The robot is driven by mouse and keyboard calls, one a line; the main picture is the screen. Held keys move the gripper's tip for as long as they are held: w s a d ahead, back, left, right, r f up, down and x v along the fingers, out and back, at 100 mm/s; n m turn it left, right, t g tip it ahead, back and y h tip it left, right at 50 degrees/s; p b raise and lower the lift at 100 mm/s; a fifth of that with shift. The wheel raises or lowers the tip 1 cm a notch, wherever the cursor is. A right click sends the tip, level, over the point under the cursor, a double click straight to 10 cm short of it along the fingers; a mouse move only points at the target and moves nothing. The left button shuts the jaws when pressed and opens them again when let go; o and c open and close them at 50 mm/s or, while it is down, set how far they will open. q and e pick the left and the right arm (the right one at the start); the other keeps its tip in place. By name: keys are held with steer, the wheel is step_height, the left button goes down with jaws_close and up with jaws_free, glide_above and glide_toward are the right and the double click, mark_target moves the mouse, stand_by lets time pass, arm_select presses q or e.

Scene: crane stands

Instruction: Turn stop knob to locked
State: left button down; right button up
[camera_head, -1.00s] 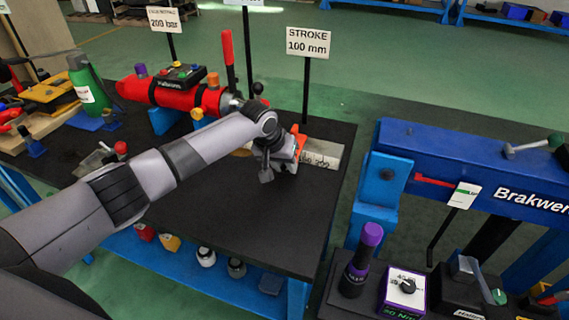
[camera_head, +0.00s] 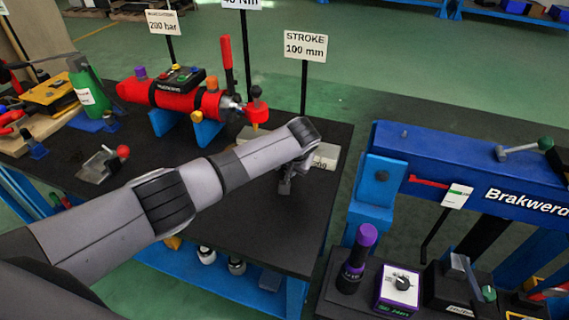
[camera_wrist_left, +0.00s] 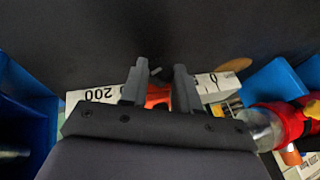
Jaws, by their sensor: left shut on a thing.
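My left gripper (camera_head: 286,182) is at the front side of the white measuring scale (camera_head: 325,157) under the STROKE 100 mm sign (camera_head: 304,46). In the left wrist view its two fingers (camera_wrist_left: 159,84) stand close together, shut on a small dark piece (camera_wrist_left: 155,72) that I take to be the stop knob. An orange part (camera_wrist_left: 157,96), likely the stop's body, shows behind the fingers on the scale (camera_wrist_left: 100,95). The knob's turned position cannot be read. In the head view my wrist hides the stop. My right gripper is not in view.
A red cylinder (camera_head: 140,90) on blue supports lies left of the scale, with a red fork end (camera_head: 257,112). A blue press frame (camera_head: 450,165) stands to the right. The black tabletop (camera_head: 250,220) in front of my gripper is clear.

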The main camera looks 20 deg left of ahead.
arm_select(q)
steer(key=shift+d+f+y+b, duration=0.25)
steer(key=shift+y+b, duration=0.45)
steer(key=shift+y, duration=0.3)
steer(key=shift+r+m+y+b, duration=0.1)
steer(key=shift+m+y+b, duration=0.2)
steer(key=shift+y+b, duration=0.35)
steer(key=c, duration=0.8)
jaws_free()
steer(key=shift+s+d, duration=0.1)
steer(key=shift+d, duration=0.05)
